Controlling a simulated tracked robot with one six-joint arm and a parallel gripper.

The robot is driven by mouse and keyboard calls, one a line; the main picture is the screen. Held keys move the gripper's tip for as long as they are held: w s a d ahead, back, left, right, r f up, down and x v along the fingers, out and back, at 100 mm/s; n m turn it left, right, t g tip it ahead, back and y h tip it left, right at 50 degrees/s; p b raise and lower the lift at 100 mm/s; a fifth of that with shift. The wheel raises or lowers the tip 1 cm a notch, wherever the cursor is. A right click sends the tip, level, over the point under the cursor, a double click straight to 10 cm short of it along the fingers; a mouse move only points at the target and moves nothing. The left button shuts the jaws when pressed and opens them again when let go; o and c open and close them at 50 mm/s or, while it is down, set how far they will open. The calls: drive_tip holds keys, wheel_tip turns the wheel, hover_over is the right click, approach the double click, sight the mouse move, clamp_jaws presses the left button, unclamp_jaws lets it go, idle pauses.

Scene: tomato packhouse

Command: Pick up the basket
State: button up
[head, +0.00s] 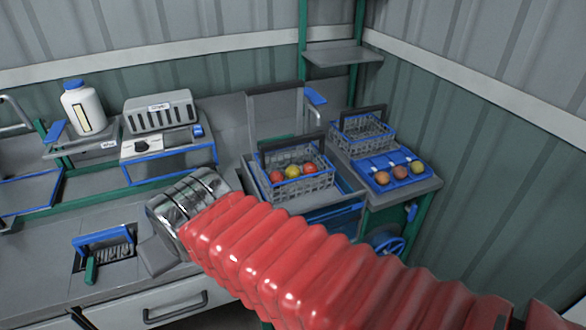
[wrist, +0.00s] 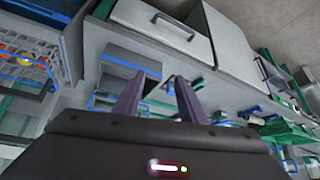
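A wire basket (head: 305,184) with a dark upright handle (head: 290,144) holds several red and yellow tomatoes. It stands right of centre in the head view, on a blue-edged stand. A second wire basket (head: 362,134) with a dark handle stands behind it to the right and looks empty. My gripper (wrist: 160,76) shows two dark fingers set apart with nothing between them. In the wrist view the tomato basket (wrist: 28,62) is at the upper left, away from the fingers. In the head view my red sleeved arm reaches left of the baskets, and the fingers are not clear there.
A blue tray (head: 408,184) with a few round fruits sits in front of the second basket. A white bottle (head: 83,108) and a grey slotted box (head: 160,112) stand at the back left. A blue-handled drain-like fixture (head: 104,240) is on the counter. Corrugated walls close the corner.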

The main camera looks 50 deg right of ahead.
drive_tip(key=w+d+m+t+h, duration=0.1)
drive_tip(key=w+d+m+h, duration=0.2)
drive_tip(key=d, duration=0.6)
drive_tip(key=w+d+m+t+h, duration=0.1)
drive_tip(key=w+d+m+t, duration=0.15)
drive_tip(key=d+m, duration=0.4)
drive_tip(key=w+d+m+t+h, duration=0.15)
drive_tip(key=w+d, duration=0.25)
drive_tip(key=d, duration=0.7)
drive_tip(key=m+t+h, duration=0.3)
drive_tip(key=m+t, duration=0.1)
drive_tip(key=m, duration=0.7)
approach(294, 142)
drive_tip(key=shift+w+d+r+y, duration=0.15)
drive_tip(key=shift+w+d+y, duration=0.1)
drive_tip(key=shift+w+d, duration=0.15)
drive_tip(key=x, duration=0.8)
drive_tip(key=shift+w+d, duration=0.1)
drive_tip(key=shift+w, duration=0.15)
